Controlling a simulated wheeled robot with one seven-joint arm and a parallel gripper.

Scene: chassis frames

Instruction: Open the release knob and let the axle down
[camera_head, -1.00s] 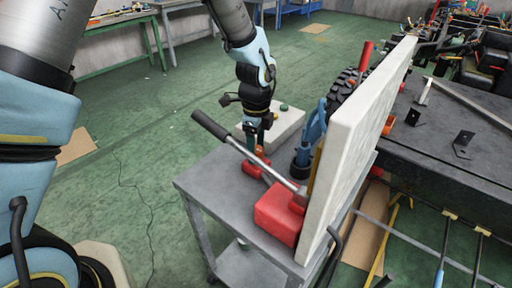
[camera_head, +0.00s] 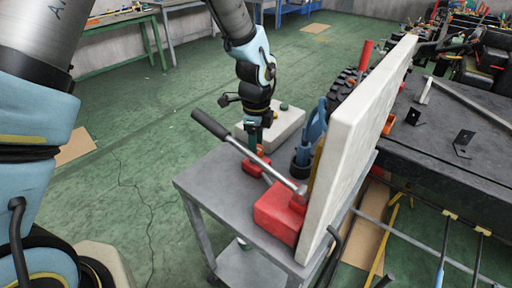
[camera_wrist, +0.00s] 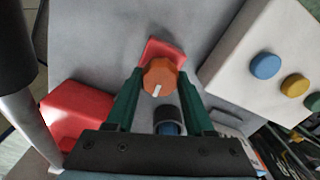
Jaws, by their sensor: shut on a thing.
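The release knob (camera_wrist: 160,71) is orange, many-sided, with a white mark on its face, in the middle of the wrist view. It sits at a small red block (camera_wrist: 165,50), which also shows in the head view (camera_head: 254,167). My gripper (camera_wrist: 160,78) has its green fingers shut on the knob's two sides; in the head view the gripper (camera_head: 252,143) points down at the small block. A red jack body (camera_head: 276,212) with a long dark-tipped lever (camera_head: 235,144) stands beside it on the grey cart. I cannot make out the axle for certain.
The grey cart top (camera_head: 215,185) holds the jack. A tall white panel (camera_head: 362,140) stands at its right edge. A white box with blue, yellow and green buttons (camera_wrist: 253,70) is close to my gripper. A dark chassis (camera_head: 450,150) lies at the right. Green floor is free at left.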

